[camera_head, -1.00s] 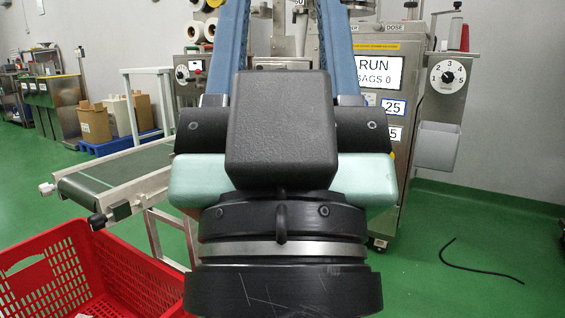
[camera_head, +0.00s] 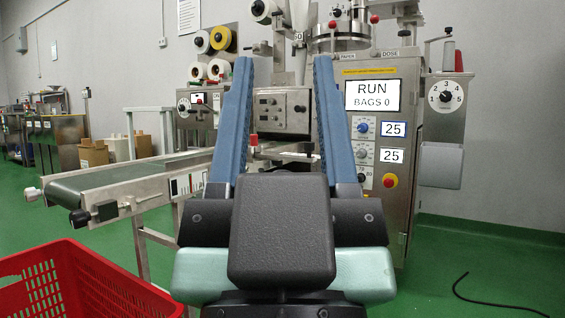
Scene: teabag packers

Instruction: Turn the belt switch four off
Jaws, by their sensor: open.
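My gripper (camera_head: 283,68) is open and empty, its two long blue fingers pointing toward the steel packing machine (camera_head: 408,165). A small grey box (camera_head: 203,117) left of my left finger carries a round white dial (camera_head: 183,106) and a small dark switch with a red part (camera_head: 199,99). It is above the far end of the conveyor belt (camera_head: 110,183). I cannot read any label there, so I cannot tell whether it is belt switch four. At the right, a steel box (camera_head: 446,115) carries a black knob (camera_head: 446,97) on a numbered dial. My gripper touches none of these.
The machine's screen (camera_head: 372,96) reads RUN, BAGS 0. Below are a blue knob (camera_head: 363,128) and a red stop button (camera_head: 390,181). A red crate (camera_head: 110,285) stands at the lower left. A black cable (camera_head: 500,303) lies on the otherwise clear green floor at right.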

